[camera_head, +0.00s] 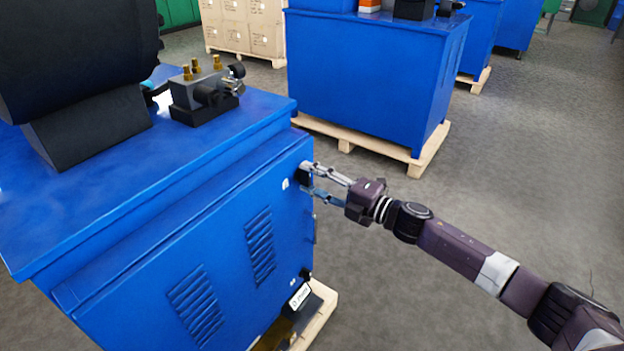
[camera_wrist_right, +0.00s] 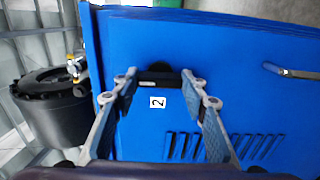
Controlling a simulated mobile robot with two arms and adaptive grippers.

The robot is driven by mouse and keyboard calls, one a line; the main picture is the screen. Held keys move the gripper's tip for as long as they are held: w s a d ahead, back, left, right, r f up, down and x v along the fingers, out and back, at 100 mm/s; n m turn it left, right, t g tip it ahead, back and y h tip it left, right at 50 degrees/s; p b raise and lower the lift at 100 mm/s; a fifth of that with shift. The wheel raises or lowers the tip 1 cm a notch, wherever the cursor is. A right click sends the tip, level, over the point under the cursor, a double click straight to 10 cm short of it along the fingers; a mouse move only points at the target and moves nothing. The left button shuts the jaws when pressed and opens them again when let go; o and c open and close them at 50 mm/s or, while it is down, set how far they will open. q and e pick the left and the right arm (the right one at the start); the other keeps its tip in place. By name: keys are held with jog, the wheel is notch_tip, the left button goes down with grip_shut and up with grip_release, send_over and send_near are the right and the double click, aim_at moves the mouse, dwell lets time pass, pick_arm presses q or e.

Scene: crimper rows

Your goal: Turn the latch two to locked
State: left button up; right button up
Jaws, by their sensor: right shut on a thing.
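Latch two is a small black latch (camera_wrist_right: 158,77) on the blue cabinet door (camera_head: 235,235), beside a white label with a "2" (camera_wrist_right: 158,102). In the head view the latch (camera_head: 304,177) sits near the door's upper right corner. My right gripper (camera_head: 308,180) reaches it from the right. In the right wrist view my right gripper (camera_wrist_right: 160,80) has a fingertip at each end of the latch's dark bar and is shut on it. The fingers partly cover the latch, so its exact turn is hard to tell. My left gripper is not in view.
A metal door handle (camera_head: 314,228) sits below the latch, and another black latch (camera_head: 307,273) lower down. Another blue cabinet (camera_head: 370,75) stands behind on a pallet. Grey floor at the right is clear.

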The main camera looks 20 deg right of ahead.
jog(key=o, duration=1.2)
jog(key=shift+c, duration=0.2)
jog(key=v, duration=1.2)
jog(key=shift+f, duration=0.15)
